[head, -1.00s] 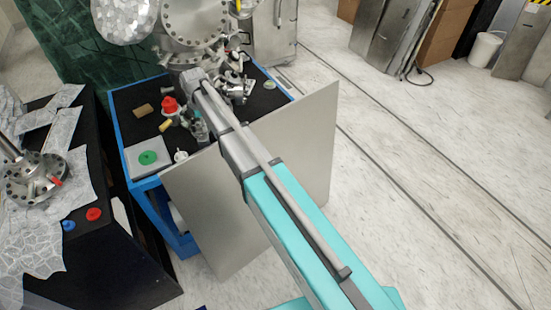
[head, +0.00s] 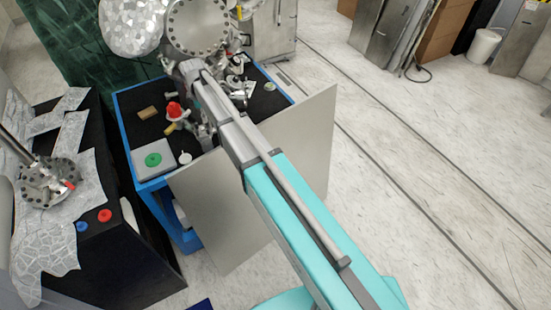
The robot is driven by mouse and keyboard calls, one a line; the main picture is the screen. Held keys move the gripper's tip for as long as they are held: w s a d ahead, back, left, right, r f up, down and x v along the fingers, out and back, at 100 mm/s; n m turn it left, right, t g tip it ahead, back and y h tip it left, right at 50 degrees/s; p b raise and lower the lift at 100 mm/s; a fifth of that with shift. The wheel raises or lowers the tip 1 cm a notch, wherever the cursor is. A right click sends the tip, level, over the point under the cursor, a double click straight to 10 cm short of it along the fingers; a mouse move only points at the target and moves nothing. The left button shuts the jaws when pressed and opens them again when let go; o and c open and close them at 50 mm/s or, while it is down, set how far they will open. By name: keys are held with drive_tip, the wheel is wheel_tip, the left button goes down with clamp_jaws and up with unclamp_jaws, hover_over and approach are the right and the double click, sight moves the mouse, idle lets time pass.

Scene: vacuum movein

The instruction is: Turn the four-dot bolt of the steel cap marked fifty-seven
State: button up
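A large round steel cap (head: 200,27) with a ring of bolts around its rim faces me at the top, behind the blue-edged bench. Its number and any dots on its bolts are too small to read. A second bolted steel flange (head: 48,182) lies on the foil-covered black bench at the left. My arm reaches from the lower right over the upright grey panel to the bench. My gripper (head: 203,132) is at the arm's far end, below and in front of the large cap, and partly hidden by my arm. Its fingers are too small and crowded to read.
The blue-edged bench (head: 124,128) carries a red knob (head: 174,110), a brown block (head: 148,112) and a grey box with a green button (head: 153,160). Metal fittings (head: 237,82) crowd the cap's front right. A grey panel (head: 218,222) stands before the bench. Open floor lies right.

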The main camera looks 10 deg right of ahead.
sight(208, 128)
drive_tip(key=shift+r+p, duration=3.1)
drive_tip(key=shift+r, duration=0.3)
drive_tip(key=s+d+f+m+b, duration=0.6)
drive_tip(key=s+d+m, duration=0.2)
drive_tip(key=s+d, duration=0.2)
drive_tip(key=s+d+f+m+b, duration=0.7)
drive_tip(key=s+d+m, duration=0.1)
drive_tip(key=s+d, duration=0.3)
drive_tip(key=shift+s+f, duration=0.25)
drive_tip(key=shift+s, duration=0.55)
